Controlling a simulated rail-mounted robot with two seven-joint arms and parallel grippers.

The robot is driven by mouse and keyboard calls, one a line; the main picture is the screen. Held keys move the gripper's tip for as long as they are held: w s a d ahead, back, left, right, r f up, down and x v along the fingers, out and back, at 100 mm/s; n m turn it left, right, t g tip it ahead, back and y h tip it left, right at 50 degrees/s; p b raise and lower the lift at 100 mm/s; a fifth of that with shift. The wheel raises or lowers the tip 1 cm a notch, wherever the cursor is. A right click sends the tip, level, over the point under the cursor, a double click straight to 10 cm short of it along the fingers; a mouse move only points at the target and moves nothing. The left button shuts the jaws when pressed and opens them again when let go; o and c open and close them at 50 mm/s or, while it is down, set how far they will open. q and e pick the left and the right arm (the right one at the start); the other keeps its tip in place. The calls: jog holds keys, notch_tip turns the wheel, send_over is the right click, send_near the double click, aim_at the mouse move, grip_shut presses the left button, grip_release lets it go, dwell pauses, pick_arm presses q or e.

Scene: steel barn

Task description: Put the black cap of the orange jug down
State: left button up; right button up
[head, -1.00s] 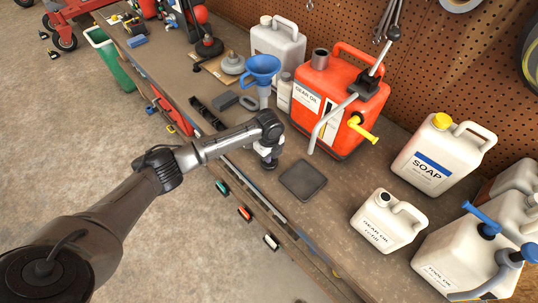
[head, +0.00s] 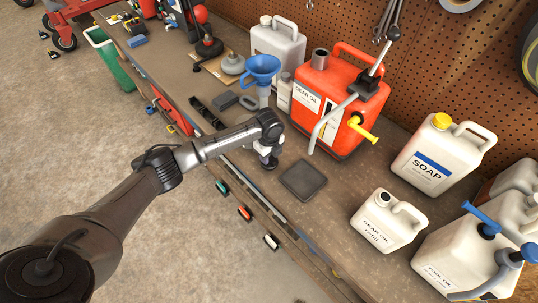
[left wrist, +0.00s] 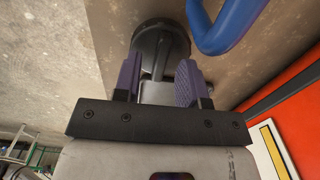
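The black cap (left wrist: 160,38) is a round dark piece with a narrower part pointing toward my left gripper (left wrist: 160,72). In the head view the cap (head: 269,164) appears to rest on the bench near its front edge, left of a dark square pad. The gripper's purple fingers stand apart on either side of the cap's narrower part, with a gap visible at the right finger. In the head view my left gripper (head: 266,151) is just above the cap. The orange jug (head: 338,105) stands behind it, its grey neck uncovered. My right gripper is not in view.
The dark square pad (head: 303,180) lies bare on the bench. A blue funnel (head: 262,72) stands close behind my gripper, also visible in the wrist view (left wrist: 222,30). A gear oil jug (head: 388,222) and soap jug (head: 443,152) stand to the right.

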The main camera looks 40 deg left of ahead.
pick_arm(q)
jog(key=shift+r+p, duration=0.55)
jog(key=shift+r, duration=5.4)
jog(key=s+d+f, duration=0.2)
jog(key=d+f, duration=0.1)
jog(key=s+d+f+n, duration=0.1)
jog(key=s+d+f, duration=0.1)
jog(key=d, duration=0.1)
jog(key=s+d+f+n, duration=0.1)
jog(key=s+d+f, duration=0.2)
jog(key=shift+d+f+t+h, duration=0.15)
jog(key=shift+f+t+h, duration=0.15)
jog(key=shift+f+h, duration=0.1)
jog(key=s+d+f+n+t+h, duration=0.15)
jog(key=s+d+n, duration=0.25)
jog(key=s, duration=0.5)
jog(key=s+d+f+n+t, duration=0.1)
jog(key=s+d+f+n, duration=0.25)
jog(key=s, duration=0.45)
jog(key=s+a+r+n+y, duration=0.2)
jog(key=s+a+r+n, duration=0.1)
jog(key=s+n, duration=0.5)
jog(key=shift+s+a, duration=0.45)
jog(key=shift+s, duration=0.55)
jog(key=shift+t, duration=0.25)
jog(key=shift+o, duration=0.4)
